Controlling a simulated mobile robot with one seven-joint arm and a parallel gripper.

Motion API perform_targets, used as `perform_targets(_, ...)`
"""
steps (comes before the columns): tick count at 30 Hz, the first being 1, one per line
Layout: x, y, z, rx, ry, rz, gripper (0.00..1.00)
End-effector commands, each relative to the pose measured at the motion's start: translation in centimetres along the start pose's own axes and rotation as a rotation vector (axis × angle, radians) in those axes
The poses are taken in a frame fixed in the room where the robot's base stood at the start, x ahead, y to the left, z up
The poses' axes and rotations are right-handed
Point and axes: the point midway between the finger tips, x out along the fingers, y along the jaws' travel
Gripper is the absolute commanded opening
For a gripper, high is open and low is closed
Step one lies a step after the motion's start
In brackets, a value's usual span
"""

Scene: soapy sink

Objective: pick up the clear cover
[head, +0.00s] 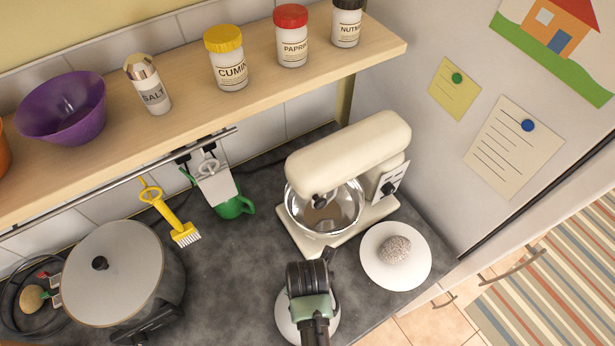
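A round greyish lid (112,265) with a black knob covers a dark pot or cooker (168,290) at the lower left. It is the only cover I can make out, and I cannot tell for certain that it is clear. My gripper (327,258) is at the lower middle, well to the right of the lid and apart from it, in front of the stand mixer. Its body hides most of the fingers, so I cannot see whether they are open, and I see nothing held.
A cream mixer (365,148) with a metal bowl stands behind my gripper. A white plate (375,272) holds a speckled grey lump (396,249). Another white round piece (287,322) lies under my gripper. A shelf (190,120) overhangs the back. Counter between cooker and gripper is clear.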

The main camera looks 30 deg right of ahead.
Motion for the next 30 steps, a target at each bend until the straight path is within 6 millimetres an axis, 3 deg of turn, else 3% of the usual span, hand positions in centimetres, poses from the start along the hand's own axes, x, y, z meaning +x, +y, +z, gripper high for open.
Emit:
perform_targets(4, -0.01, 0.01, 0.01, 0.0, 0.0, 0.0, 0.62)
perform_targets(12, -0.03, 0.01, 0.0, 0.0, 0.0, 0.0, 0.13)
perform_targets(15, -0.04, 0.01, 0.0, 0.0, 0.0, 0.0, 0.0)
perform_targets(30, -0.05, 0.01, 0.0, 0.0, 0.0, 0.0, 0.0)
